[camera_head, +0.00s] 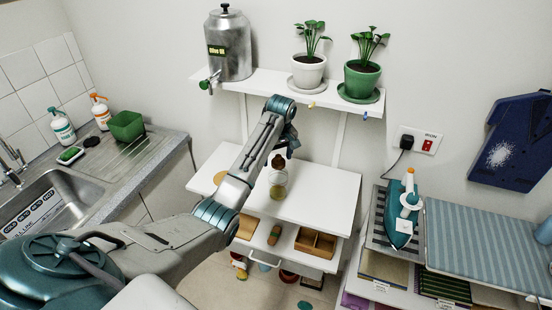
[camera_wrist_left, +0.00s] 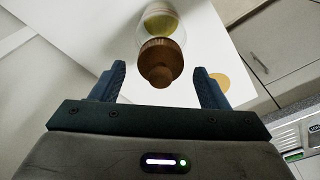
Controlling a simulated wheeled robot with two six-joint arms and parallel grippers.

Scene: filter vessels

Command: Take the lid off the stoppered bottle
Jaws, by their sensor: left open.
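The stoppered bottle (camera_head: 278,186) is clear glass with yellowish contents and stands on the white table. Its brown lid (camera_head: 279,162) sits on top of it. In the left wrist view the brown wooden lid (camera_wrist_left: 160,62) points toward the camera, with the glass bottle (camera_wrist_left: 161,20) behind it. My left gripper (camera_head: 288,142) is above the bottle in the head view. In the left wrist view its two fingers (camera_wrist_left: 160,82) are open, one on each side of the lid, with gaps on both sides. My right gripper is not in view.
The white table (camera_head: 320,190) has free room right of the bottle; a round yellowish disc (camera_wrist_left: 220,82) lies nearby. An open drawer (camera_head: 287,258) below holds small items. A wall shelf (camera_head: 268,82) above bears a metal olive oil dispenser (camera_head: 229,45) and two potted plants.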

